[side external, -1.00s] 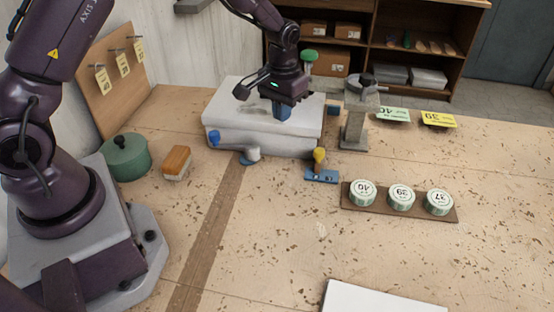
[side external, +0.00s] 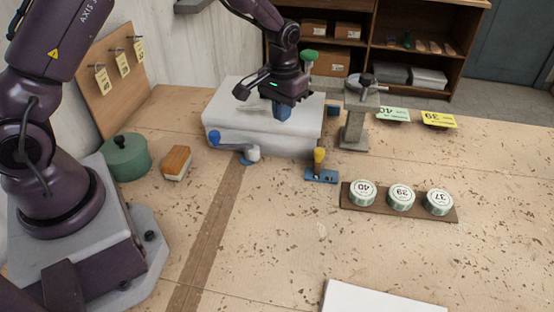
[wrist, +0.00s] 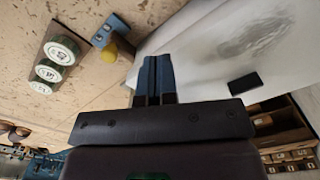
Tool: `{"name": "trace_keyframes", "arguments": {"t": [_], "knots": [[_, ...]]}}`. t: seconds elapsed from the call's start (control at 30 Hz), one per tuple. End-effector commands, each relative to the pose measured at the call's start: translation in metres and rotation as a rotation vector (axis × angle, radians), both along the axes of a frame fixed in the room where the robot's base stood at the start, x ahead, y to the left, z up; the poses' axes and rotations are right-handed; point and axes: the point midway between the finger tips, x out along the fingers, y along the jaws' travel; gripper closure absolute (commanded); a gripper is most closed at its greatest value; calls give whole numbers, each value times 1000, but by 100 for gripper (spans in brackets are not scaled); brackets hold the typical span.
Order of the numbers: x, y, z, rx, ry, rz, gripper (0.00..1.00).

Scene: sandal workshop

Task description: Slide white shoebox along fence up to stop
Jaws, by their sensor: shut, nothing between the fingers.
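The white shoebox (side external: 240,105) lies flat at the back of the bench, its lid smudged grey. It also fills the upper right of the wrist view (wrist: 205,62). My gripper (side external: 283,114) is shut and empty, pointing down at the right part of the box. Its blue fingers (wrist: 157,75) overlap the box edge in the wrist view; I cannot tell whether they touch it. A blue-knobbed lever (side external: 215,138) and a yellow-handled clamp (side external: 319,158) on a blue base stand along the box's near side. I cannot clearly make out the fence or the stop.
A green pot (side external: 127,158) and a brush (side external: 176,163) stand left. A rack of round tins (side external: 400,200) is right. The front middle is clear.

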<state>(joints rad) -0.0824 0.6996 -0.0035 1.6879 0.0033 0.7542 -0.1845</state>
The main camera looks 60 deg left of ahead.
Motion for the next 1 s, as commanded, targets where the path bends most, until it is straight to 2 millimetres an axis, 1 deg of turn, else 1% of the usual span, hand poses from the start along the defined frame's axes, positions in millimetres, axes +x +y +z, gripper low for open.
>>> {"name": "trace_keyframes", "arguments": {"t": [0.37, 1.0], "knots": [[0, 0, -2, 0, 0, 0, 100], [0, 0, -32, 0, 0, 0, 100]]}}
